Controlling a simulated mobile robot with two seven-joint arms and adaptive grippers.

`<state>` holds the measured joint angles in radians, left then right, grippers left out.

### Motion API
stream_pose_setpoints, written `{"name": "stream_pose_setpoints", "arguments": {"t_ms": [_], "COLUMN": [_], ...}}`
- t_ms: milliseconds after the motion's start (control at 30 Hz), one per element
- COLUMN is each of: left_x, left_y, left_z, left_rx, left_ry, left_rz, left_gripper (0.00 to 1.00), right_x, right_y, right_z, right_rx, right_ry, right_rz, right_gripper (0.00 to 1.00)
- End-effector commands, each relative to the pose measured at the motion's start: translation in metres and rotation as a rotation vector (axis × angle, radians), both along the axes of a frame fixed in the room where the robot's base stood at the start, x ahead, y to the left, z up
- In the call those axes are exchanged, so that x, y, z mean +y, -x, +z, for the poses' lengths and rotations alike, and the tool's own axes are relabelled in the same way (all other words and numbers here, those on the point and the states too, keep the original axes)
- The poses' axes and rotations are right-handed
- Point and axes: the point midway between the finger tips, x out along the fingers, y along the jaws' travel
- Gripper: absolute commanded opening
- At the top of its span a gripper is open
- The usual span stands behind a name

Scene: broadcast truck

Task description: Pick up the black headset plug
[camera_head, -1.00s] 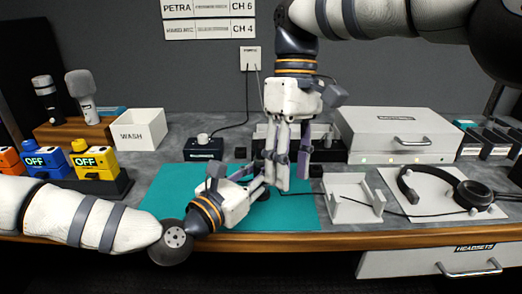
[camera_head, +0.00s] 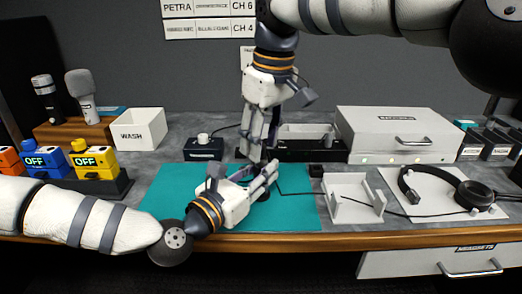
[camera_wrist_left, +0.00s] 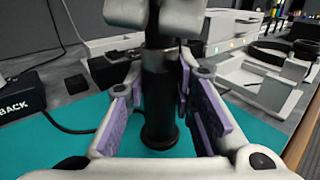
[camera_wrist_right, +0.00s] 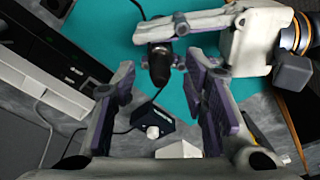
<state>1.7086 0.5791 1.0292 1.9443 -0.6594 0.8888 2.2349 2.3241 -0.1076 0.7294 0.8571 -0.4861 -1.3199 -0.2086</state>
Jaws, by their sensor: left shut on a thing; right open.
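The black headset plug appears to be the upright black cylinder with a flared lower end in the left wrist view (camera_wrist_left: 160,100), over the teal mat. My left gripper (camera_head: 270,176) is shut on it, low over the mat; its fingers hide much of it in the head view. The right wrist view shows its end (camera_wrist_right: 160,65). I cannot tell whether it touches the mat. My right gripper (camera_head: 258,150) is open and empty, pointing down behind and above the left fingertips. A thin cable runs from the headset (camera_head: 470,195) towards the plug.
A white holder (camera_head: 350,208) stands right of the teal mat (camera_head: 165,205). A small black block (camera_head: 316,170) lies behind it. The mat's left part is clear.

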Motion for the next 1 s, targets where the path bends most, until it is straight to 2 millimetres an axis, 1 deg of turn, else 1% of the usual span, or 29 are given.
{"name": "stream_pose_setpoints", "arguments": {"t_ms": [33,100,267,300,467,500,833,933,1000], "left_x": [0.000,0.000,0.000,0.000,0.000,0.000,0.000,0.000,0.000], "left_y": [0.000,0.000,0.000,0.000,0.000,0.000,0.000,0.000,0.000], "left_z": [-0.001,-0.001,-0.001,-0.001,-0.001,-0.001,-0.001,-0.001,-0.001], "left_rx": [0.002,0.002,0.002,0.002,0.002,0.002,0.002,0.002,0.002], "left_ry": [-0.001,-0.001,-0.001,-0.001,-0.001,-0.001,-0.001,-0.001,-0.001], "left_rz": [0.000,0.000,0.000,0.000,0.000,0.000,0.000,-0.001,0.000], "left_gripper": [0.00,0.00,0.00,0.00,0.00,0.00,0.00,0.00,0.00], "right_x": [0.001,0.001,0.001,0.001,0.001,0.001,0.001,0.001,0.001], "right_y": [0.000,-0.001,-0.001,-0.001,-0.001,-0.001,-0.001,-0.002,-0.002], "right_z": [-0.006,-0.010,-0.011,-0.011,-0.010,-0.010,-0.008,0.003,0.014], "right_rx": [0.001,0.000,-0.001,-0.001,-0.001,-0.001,-0.002,-0.004,-0.005], "right_ry": [-0.001,0.000,-0.001,-0.001,-0.001,-0.001,-0.001,-0.002,-0.002], "right_rz": [0.001,0.001,0.000,0.000,0.000,0.000,0.000,-0.001,-0.001], "right_gripper": [0.40,0.40,0.40,0.38,0.02,0.00,0.00,0.00,0.00]}}
